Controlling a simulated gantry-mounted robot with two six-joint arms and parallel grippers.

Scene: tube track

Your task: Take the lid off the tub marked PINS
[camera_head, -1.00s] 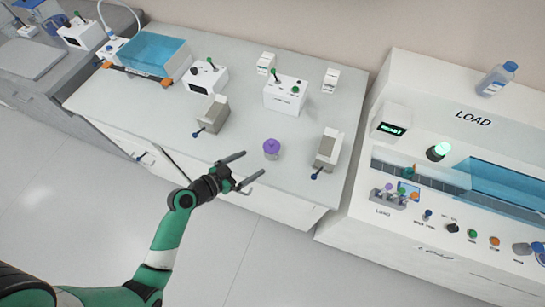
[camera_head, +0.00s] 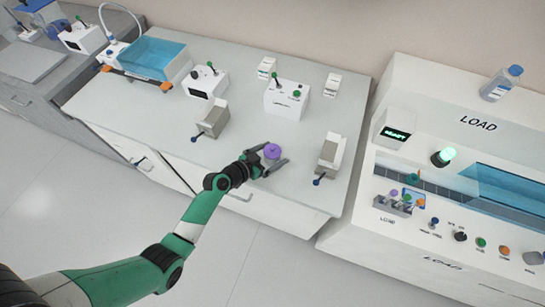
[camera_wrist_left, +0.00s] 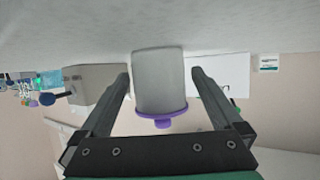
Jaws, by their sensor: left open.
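A small tub with a purple lid (camera_head: 272,151) stands upright near the front edge of the grey bench. In the left wrist view, which is upside down, its pale grey body (camera_wrist_left: 160,80) and the purple lid with a small knob (camera_wrist_left: 162,117) show. No PINS marking can be read. My left gripper (camera_head: 274,158) is open, with one finger on each side of the tub. In the left wrist view, the fingers (camera_wrist_left: 160,72) flank the body with a gap at each side. My right gripper is not in view.
Grey-white holders with blue knobs stand to the left (camera_head: 213,119) and right (camera_head: 330,156) of the tub. A white box with a green knob (camera_head: 285,99) is behind it. A blue-topped bin (camera_head: 153,55) is further left. The bench front left of the tub is clear.

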